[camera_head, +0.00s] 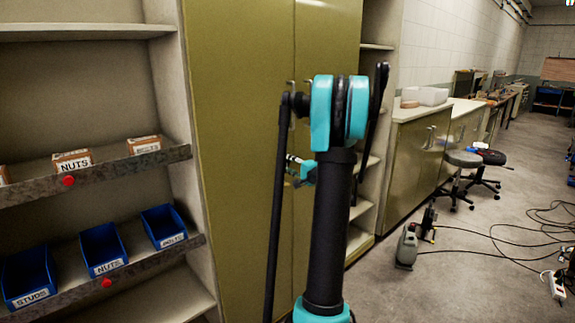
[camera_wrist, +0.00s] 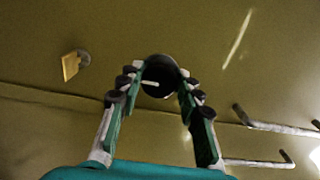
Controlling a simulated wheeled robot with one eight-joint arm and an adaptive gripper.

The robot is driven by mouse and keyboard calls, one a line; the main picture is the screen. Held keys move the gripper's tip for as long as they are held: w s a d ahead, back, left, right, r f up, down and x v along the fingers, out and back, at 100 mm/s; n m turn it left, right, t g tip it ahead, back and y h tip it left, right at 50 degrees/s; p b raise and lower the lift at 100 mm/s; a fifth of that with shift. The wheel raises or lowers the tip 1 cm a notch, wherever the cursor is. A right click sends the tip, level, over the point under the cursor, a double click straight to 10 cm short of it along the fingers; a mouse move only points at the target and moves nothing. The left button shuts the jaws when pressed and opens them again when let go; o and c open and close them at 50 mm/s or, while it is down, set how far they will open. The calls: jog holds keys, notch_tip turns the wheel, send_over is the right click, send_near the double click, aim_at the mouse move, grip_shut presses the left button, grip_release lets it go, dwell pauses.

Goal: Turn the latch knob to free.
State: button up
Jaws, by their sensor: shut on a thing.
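The latch knob (camera_wrist: 158,66) is a dark round knob with a pale pointer line across its face, set on the olive cabinet front in the wrist view. My gripper (camera_wrist: 158,84) has its two jointed fingers on either side of the knob, shut on it. The pale line points roughly sideways in that view. In the head view my gripper (camera_head: 299,170) is at the olive cabinet doors (camera_head: 237,120), partly behind my arm. The knob cannot be made out there.
A small yellow tab (camera_wrist: 72,66) sits on the cabinet left of the knob in the wrist view. Bar handles (camera_wrist: 280,128) stand out at the right. Shelves with blue bins (camera_head: 103,250) are at the left; a counter (camera_head: 410,112) and floor cables are at the right.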

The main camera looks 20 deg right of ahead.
dwell(0.3)
jog(key=o, duration=1.1)
jog(key=v, duration=1.2)
jog(key=s+a+f+n+g, duration=0.2)
jog(key=s+a+f+g, duration=0.15)
jog(key=a, duration=0.45)
jog(key=s+a+f+n+g, duration=0.2)
jog(key=a+f+n, duration=0.15)
jog(key=a, duration=0.35)
jog(key=s+a+f+n+g, duration=0.2)
jog(key=s+a+f+g, duration=0.15)
jog(key=a, duration=0.45)
jog(key=s+f+n+g+h, duration=0.1)
jog(key=s+f+n+h, duration=0.1)
jog(key=s, duration=0.4)
jog(key=s+a+f+n+g+h, duration=0.1)
jog(key=s+f+n+h, duration=0.1)
jog(key=s+f, duration=0.2)
jog(key=s+f+n+g+h, duration=0.1)
jog(key=s+f+n+h, duration=0.1)
jog(key=s, duration=0.6)
jog(key=shift+a+f+n+g, duration=0.25)
jog(key=shift+a+f+g, duration=0.15)
jog(key=shift+f, duration=0.3)
